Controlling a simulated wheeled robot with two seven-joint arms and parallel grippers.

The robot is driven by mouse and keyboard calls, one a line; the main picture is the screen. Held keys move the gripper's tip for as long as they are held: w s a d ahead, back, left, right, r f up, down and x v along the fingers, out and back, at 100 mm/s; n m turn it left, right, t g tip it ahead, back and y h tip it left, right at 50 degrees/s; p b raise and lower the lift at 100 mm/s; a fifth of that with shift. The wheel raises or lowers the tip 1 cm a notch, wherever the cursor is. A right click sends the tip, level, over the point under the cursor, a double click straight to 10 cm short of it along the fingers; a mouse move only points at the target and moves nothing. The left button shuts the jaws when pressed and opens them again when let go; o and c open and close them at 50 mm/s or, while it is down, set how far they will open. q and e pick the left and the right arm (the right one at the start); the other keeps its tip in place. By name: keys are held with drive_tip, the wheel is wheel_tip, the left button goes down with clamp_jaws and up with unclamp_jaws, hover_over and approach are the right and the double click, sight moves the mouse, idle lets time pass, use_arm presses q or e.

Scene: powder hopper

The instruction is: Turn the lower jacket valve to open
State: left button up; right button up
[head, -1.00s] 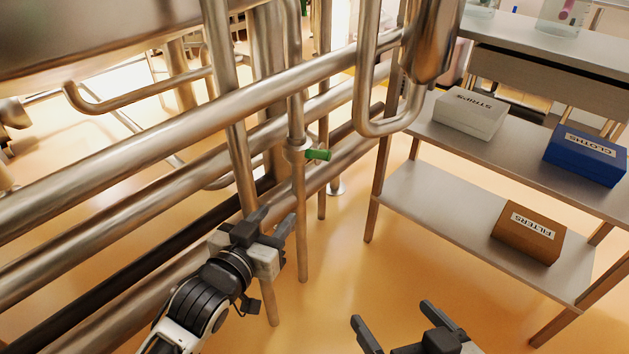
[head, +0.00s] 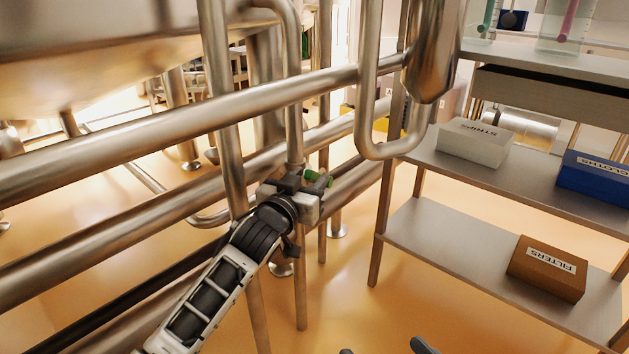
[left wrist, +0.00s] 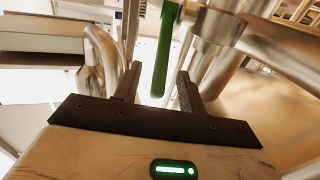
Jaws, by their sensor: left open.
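The lower jacket valve has a green handle (head: 318,179) on a vertical steel pipe; in the head view my gripper partly covers the valve. My left gripper (head: 300,179) is at the valve, its fingers apart. In the left wrist view the green handle (left wrist: 163,52) reaches down between the two open fingertips (left wrist: 158,82). It looks clear of both fingers; I cannot tell whether they touch it. Only the fingertips of my right gripper (head: 386,348) show at the bottom edge of the head view, well apart.
Large slanting steel pipes (head: 150,127) and upright pipes crowd around my left arm. A shelf rack (head: 430,235) at the right holds a white STRIPS box (head: 475,146), a blue box (head: 592,178) and a brown FILTERS box (head: 546,270). Floor between pipes and rack is free.

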use_arm(q)
drive_tip(key=shift+b+x, duration=0.3)
drive_tip(key=shift+x, duration=0.85)
drive_tip(key=shift+w+d, duration=0.1)
drive_tip(key=shift+w, duration=0.25)
use_arm(e)
drive_tip(key=shift+w+a+r+m, duration=0.15)
drive_tip(key=shift+r+m, duration=0.15)
drive_tip(key=shift+r, duration=0.15)
